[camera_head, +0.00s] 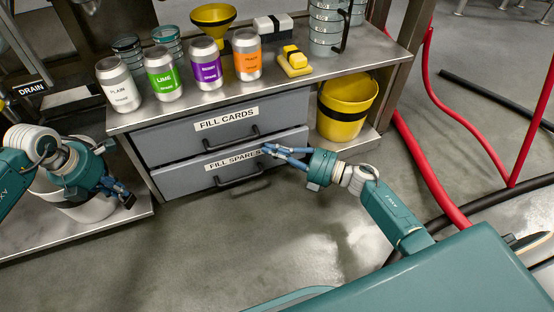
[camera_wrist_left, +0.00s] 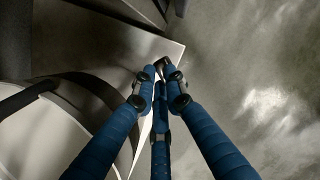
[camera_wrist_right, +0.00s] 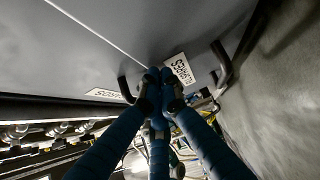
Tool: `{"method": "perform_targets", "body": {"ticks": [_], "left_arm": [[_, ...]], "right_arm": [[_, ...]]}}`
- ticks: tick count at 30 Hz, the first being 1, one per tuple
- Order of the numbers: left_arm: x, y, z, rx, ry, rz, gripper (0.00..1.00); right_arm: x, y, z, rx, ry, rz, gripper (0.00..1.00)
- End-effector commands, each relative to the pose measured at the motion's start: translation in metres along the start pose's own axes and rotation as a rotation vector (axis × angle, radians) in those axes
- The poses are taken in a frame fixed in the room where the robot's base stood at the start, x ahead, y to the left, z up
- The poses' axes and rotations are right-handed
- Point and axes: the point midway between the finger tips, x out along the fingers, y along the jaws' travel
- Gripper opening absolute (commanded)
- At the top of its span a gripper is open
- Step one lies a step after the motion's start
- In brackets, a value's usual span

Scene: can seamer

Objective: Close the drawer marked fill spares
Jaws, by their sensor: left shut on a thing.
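The drawer marked FILL SPARES (camera_head: 185,180) is the lower grey drawer under the steel counter, with a black bar handle (camera_head: 238,181).
The FILL CARDS drawer (camera_head: 226,120) is directly above. Cans and a yellow funnel (camera_head: 213,17) stand on the counter (camera_head: 290,85). A yellow bucket (camera_head: 345,105) is to the right, a white bucket (camera_head: 88,208) beside my left gripper. The floor in front is clear; red hoses lie right.

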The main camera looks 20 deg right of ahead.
Motion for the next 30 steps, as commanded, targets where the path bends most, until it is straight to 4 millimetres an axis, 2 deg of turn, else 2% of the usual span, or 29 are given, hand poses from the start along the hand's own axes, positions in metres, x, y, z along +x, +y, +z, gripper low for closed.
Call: {"method": "perform_targets", "body": {"ticks": [19,30], "left_arm": [[0.0029,-0.0001,-0.0004,0.0,-0.001,0.0,0.0],[-0.0016,-0.0001,0.0008,0.0,-0.001,0.0,0.0]], "right_arm": [[0.008,0.0007,0.0091,0.0,-0.004,0.0,0.0],[0.0034,0.0005,0.0033,0.0,0.002,-0.002,0.0]]}}
